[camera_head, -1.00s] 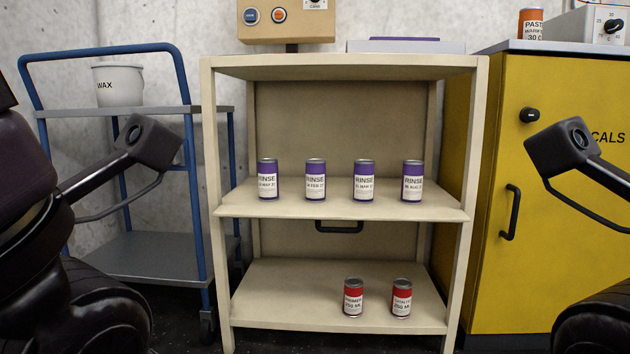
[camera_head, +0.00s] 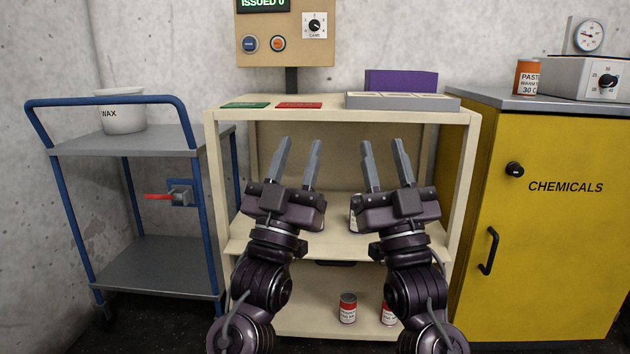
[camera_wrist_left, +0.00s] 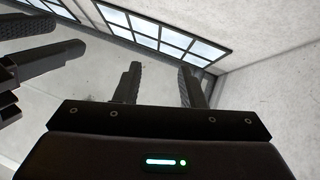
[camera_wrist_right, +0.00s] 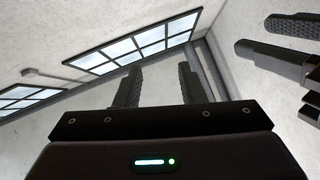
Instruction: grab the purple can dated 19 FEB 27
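The purple cans stand on the middle shelf of the cream rack (camera_head: 214,160), mostly hidden behind my grippers. Slivers of two cans show, one beside my left gripper (camera_head: 320,214) and one beside my right gripper (camera_head: 354,214). No date can be read on them now. My left gripper (camera_head: 301,147) and right gripper (camera_head: 383,147) are raised side by side in front of the rack, fingers up. Both are open and empty. In the left wrist view (camera_wrist_left: 157,80) and right wrist view (camera_wrist_right: 158,82) only fingers, wall and windows show.
Red-labelled cans (camera_head: 347,309) stand on the bottom shelf. On the rack top are a green plate (camera_head: 245,105), a red plate (camera_head: 298,105) and a grey tray (camera_head: 403,103). A blue trolley (camera_head: 80,240) is left, a yellow chemicals cabinet (camera_head: 560,240) right.

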